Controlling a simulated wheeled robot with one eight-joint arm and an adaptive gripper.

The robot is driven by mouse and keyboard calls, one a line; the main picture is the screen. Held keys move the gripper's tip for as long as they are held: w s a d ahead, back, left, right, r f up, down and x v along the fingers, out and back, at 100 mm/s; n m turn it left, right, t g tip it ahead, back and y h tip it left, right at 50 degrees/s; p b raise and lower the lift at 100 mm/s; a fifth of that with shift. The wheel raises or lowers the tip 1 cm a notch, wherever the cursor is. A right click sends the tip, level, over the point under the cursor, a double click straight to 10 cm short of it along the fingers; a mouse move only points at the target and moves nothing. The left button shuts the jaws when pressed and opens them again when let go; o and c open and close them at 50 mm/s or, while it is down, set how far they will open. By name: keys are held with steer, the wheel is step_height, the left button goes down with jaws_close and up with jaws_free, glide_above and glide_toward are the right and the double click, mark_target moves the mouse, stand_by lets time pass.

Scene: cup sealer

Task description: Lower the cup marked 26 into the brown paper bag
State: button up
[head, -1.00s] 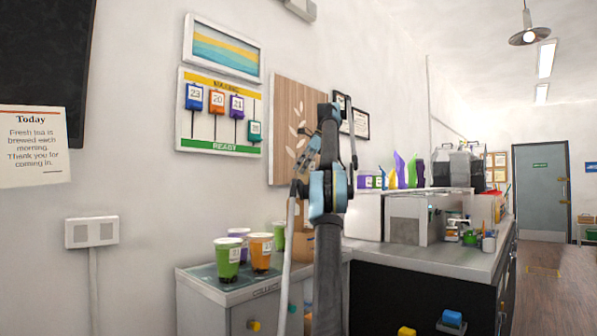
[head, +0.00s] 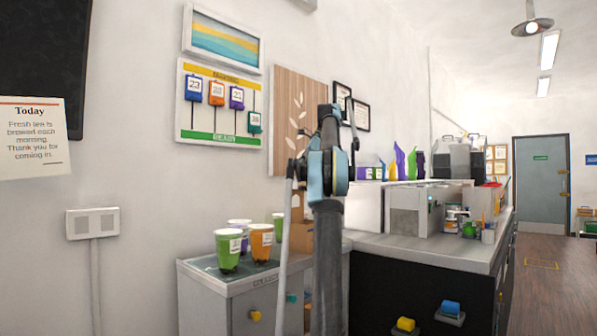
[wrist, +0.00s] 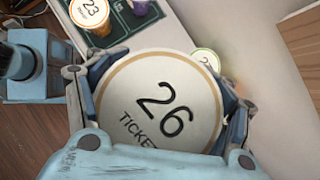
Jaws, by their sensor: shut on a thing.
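In the wrist view my gripper (wrist: 158,98) is shut around the cup marked 26 (wrist: 145,80), one finger on each side. Its round pale lid with a tan rim faces the camera and reads "26 TICKET". The lid hides the cup's body and whatever lies directly below. In the head view my arm covers the gripper, and I cannot make out the held cup for sure. A brown paper bag (head: 301,238) shows partly behind my arm, by the right end of the cup counter. Its opening is hidden, so I cannot tell how the cup lies relative to it.
A green cup (head: 228,250), an orange cup (head: 261,243) and a purple cup (head: 239,227) stand on the collect counter (head: 215,292). Another green cup (head: 279,226) shows behind them. A cup with a green rim (wrist: 206,59) is close beside my gripper. The wall is near.

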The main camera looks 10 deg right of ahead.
mark_target(300, 190)
steer(key=shift+s+f, duration=0.1)
steer(key=shift+f, duration=4.45)
steer(key=shift+c, duration=0.8)
steer(key=shift+f, duration=5.2)
steer(key=shift+c, duration=0.2)
steer(key=o, duration=1.9)
steer(key=shift+c, duration=0.2)
steer(key=shift+d, duration=0.1)
